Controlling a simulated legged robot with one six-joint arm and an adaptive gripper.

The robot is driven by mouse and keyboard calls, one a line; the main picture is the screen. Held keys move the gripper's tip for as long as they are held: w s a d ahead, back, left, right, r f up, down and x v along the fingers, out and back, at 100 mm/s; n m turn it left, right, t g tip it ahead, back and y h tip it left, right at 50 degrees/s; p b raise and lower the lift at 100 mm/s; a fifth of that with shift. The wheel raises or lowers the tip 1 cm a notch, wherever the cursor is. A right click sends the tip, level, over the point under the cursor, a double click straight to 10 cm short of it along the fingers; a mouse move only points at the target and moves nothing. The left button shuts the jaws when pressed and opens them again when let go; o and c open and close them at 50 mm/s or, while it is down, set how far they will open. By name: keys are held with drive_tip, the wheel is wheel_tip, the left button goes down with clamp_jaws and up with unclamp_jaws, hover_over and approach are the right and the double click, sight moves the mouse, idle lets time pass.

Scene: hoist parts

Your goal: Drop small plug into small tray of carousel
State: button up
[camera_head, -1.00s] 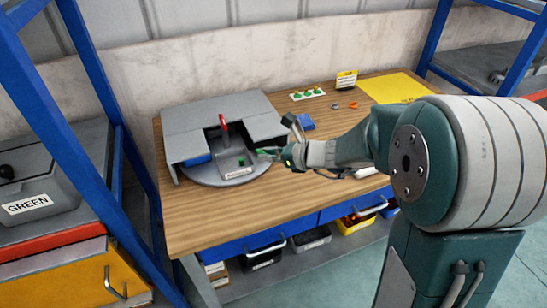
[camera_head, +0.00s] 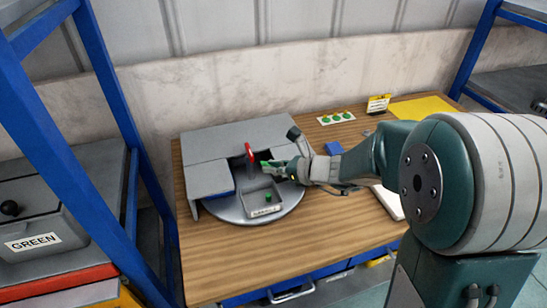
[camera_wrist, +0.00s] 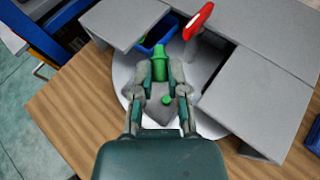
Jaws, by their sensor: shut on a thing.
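My gripper (camera_wrist: 160,80) is shut on a green plug (camera_wrist: 159,62), which points away from the wrist between the fingertips. In the head view my gripper (camera_head: 275,168) is above the carousel (camera_head: 222,212), behind the small grey tray (camera_head: 262,211) with a white label, near the red handle (camera_head: 250,157). Another small green piece lies in that tray; it shows in the head view (camera_head: 268,197) and in the wrist view (camera_wrist: 167,99). The wrist view shows a blue tray (camera_wrist: 151,43) beyond the held plug. My fingers hide part of the grey tray there.
Grey covers (camera_head: 215,148) surround the carousel's back and sides. On the wooden table (camera_head: 345,235) are a blue box (camera_head: 333,148), a card with green pieces (camera_head: 336,118) and a yellow sheet (camera_head: 425,109). A blue rack post (camera_head: 125,150) stands left.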

drive_tip(key=shift+a+f, duration=0.25)
drive_tip(key=shift+f, duration=0.8)
drive_tip(key=shift+d, duration=0.1)
drive_tip(key=o, duration=0.8)
drive_tip(key=v, duration=1.2)
drive_tip(key=shift+f, duration=0.1)
